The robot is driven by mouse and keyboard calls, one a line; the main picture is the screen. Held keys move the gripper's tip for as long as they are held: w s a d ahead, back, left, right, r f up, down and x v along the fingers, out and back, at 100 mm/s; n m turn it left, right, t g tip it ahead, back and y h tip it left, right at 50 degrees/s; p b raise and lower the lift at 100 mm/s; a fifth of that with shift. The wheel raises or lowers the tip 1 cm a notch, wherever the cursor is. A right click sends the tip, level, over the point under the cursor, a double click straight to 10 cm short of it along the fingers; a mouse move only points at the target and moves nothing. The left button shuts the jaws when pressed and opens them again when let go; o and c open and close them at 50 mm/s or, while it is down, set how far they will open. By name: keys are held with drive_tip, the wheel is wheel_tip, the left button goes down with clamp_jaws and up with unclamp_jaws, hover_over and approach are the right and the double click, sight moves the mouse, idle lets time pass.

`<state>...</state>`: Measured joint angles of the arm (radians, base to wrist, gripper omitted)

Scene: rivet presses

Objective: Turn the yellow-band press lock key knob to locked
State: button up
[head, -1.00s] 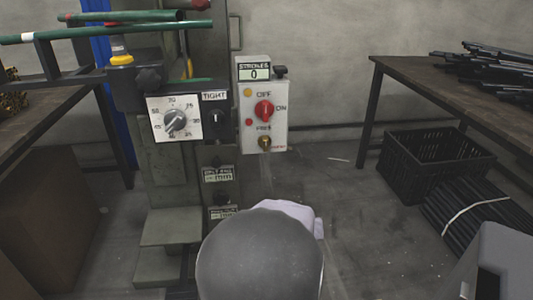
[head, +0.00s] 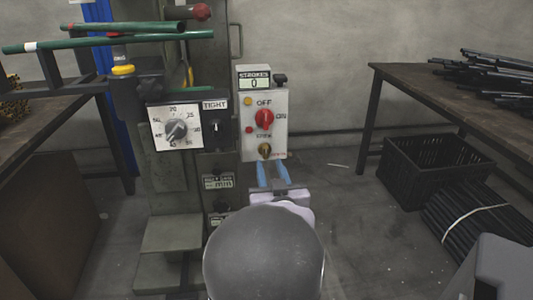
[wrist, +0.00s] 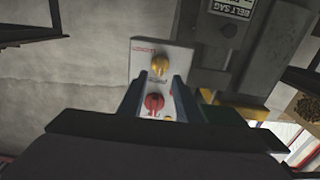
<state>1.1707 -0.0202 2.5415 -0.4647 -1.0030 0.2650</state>
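The press with the yellow band (head: 122,70) stands at left centre. Its white control box (head: 280,132) carries a red rotary knob (head: 264,119) and, below it, a small brass lock key knob (head: 264,150). Small red lettering sits right of the brass knob, too small to read surely. My gripper (head: 271,166) is open and empty, its two blue fingers pointing up at the box just below the brass knob. In the wrist view, the box appears upside down. The brass knob (wrist: 159,65) shows beyond the open fingertips and the red knob (wrist: 153,102) between the fingers.
A dial plate (head: 175,128) and a TIGHT switch (head: 216,127) are left of the box. Green tubes (head: 120,35) lie upper left. A table with dark rods (head: 490,70) and a black crate (head: 430,165) stand at right. Floor between press and crate is free.

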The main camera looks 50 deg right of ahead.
sight(266, 153)
drive_tip(key=shift+p+x, duration=0.95)
drive_tip(key=shift+p, duration=0.65)
drive_tip(key=b+x, duration=0.1)
drive_tip(key=x, duration=0.2)
drive_tip(key=shift+w+d+f+b, duration=0.1)
drive_tip(key=shift+b, duration=0.2)
drive_tip(key=shift+x, duration=0.8)
clamp_jaws()
